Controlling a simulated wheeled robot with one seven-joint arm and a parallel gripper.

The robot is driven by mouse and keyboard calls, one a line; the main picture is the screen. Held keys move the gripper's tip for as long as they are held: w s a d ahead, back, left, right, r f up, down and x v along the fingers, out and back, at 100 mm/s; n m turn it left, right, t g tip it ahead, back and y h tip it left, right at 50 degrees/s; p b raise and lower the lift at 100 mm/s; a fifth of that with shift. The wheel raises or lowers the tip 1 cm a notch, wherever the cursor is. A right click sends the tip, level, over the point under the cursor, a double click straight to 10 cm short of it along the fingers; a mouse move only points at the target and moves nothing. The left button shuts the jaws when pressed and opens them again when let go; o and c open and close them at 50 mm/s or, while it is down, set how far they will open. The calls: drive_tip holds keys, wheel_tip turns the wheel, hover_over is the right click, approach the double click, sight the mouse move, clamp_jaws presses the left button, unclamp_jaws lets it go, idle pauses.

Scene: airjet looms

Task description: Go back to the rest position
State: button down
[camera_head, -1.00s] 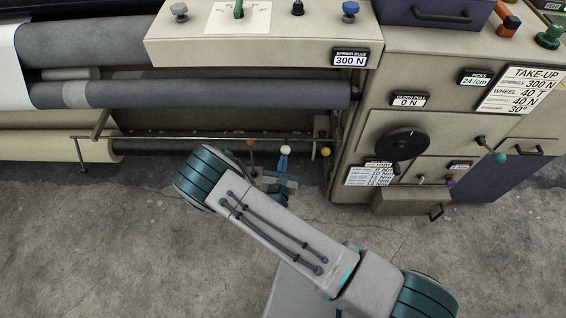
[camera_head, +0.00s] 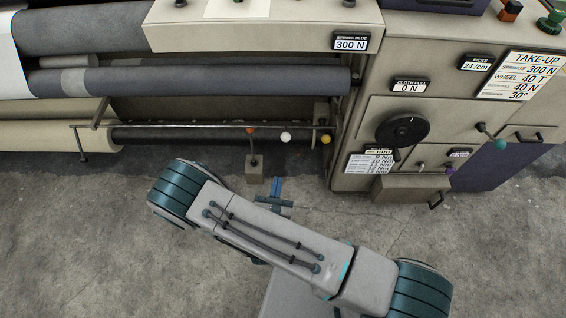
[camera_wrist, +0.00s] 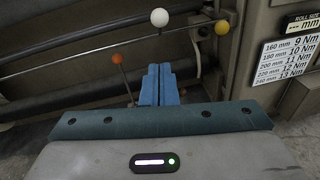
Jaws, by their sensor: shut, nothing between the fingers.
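My gripper (camera_head: 276,187) is in front of the lower part of the loom, over the concrete floor. In the wrist view its two blue fingers (camera_wrist: 158,84) stand side by side, shut and empty. A white ball (camera_wrist: 159,17) shows just beyond the fingertips, and it also shows in the head view (camera_head: 285,137) on the low rail. The gripper looks apart from it. My arm crosses the lower middle of the head view and hides part of the floor.
The take-up panel (camera_head: 440,110), with handwheel (camera_head: 402,130) and drawer (camera_head: 405,188), is at right. Floor in front is open.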

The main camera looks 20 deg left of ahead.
drive_tip(key=shift+s, duration=0.1)
drive_tip(key=w+d+r+m+g+h+p, duration=0.2)
drive_tip(key=w+d+r+m+g+h, duration=0.2)
drive_tip(key=d+r+m+h, duration=0.65)
drive_tip(key=w+d+r+m+g+h+p, duration=0.3)
drive_tip(key=d+r+m+g+h, duration=0.2)
drive_tip(key=d+r+m, duration=0.65)
drive_tip(key=s+d+r+m+g+y+p, duration=0.1)
drive_tip(key=s+d+r+m+g+y, duration=0.1)
drive_tip(key=s+d+r+m+g, duration=0.3)
drive_tip(key=s+d+r+m+g+y+p, duration=0.1)
drive_tip(key=d+r+g+y+p, duration=0.15)
drive_tip(key=r, duration=0.45)
drive_tip(key=s+r+m+t+y+p, duration=0.2)
drive_tip(key=s+r+m+y, duration=0.3)
drive_tip(key=r, duration=0.8)
drive_tip(key=shift+s+r+m+t+y+p, duration=0.25)
drive_tip(key=shift+m+t+y+p, duration=0.15)
drive_tip(key=shift+m+y, duration=1.4)
drive_tip(key=shift+d, duration=0.1)
